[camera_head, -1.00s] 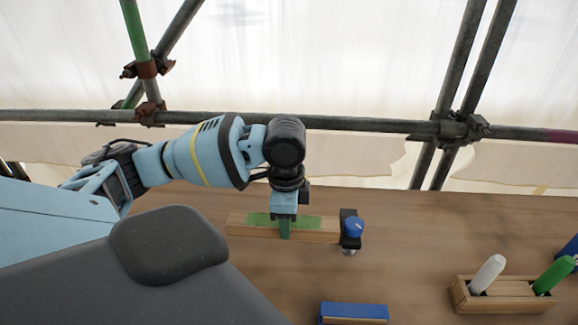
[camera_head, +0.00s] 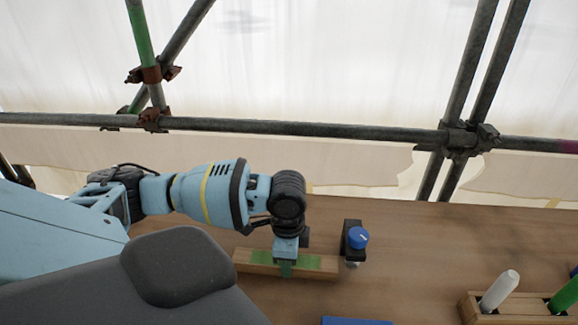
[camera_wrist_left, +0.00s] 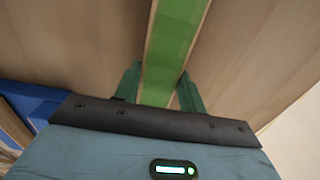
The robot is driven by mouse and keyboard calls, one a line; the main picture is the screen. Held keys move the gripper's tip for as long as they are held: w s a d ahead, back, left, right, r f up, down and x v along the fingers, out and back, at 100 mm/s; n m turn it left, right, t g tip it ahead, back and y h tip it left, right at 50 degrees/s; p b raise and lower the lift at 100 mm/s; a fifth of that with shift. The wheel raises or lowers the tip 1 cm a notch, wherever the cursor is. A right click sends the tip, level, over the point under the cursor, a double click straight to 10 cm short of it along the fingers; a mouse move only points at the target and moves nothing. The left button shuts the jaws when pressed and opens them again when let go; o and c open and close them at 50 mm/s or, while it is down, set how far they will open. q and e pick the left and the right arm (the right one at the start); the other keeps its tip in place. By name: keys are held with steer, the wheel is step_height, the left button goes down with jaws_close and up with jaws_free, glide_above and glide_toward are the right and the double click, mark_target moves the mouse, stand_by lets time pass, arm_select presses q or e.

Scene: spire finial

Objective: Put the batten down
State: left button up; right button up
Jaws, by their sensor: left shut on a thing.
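The batten (camera_head: 322,265) is a light wooden strip with a green band on its top. In the head view it lies lengthwise from left to right over the wooden bench, low down; I cannot tell whether it touches the bench. My left gripper (camera_head: 286,270) comes from above and is shut on the batten near its middle. In the left wrist view the batten (camera_wrist_left: 171,50) runs between the two green fingers of my left gripper (camera_wrist_left: 160,90). My right gripper is not in view.
A black clamp with a blue knob (camera_head: 357,238) stands just right of the batten. A wooden holder (camera_head: 480,308) with a white marker (camera_head: 499,291) and a green marker (camera_head: 564,297) is at the lower right. A blue object (camera_head: 357,321) is at the bottom edge. Scaffold tubes (camera_head: 300,128) cross behind.

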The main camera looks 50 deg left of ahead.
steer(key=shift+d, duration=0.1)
arm_select(q)
steer(key=o, duration=1.1)
steer(key=shift+f, duration=0.1)
steer(key=shift+r+p, duration=0.95)
steer(key=shift+r, duration=5.2)
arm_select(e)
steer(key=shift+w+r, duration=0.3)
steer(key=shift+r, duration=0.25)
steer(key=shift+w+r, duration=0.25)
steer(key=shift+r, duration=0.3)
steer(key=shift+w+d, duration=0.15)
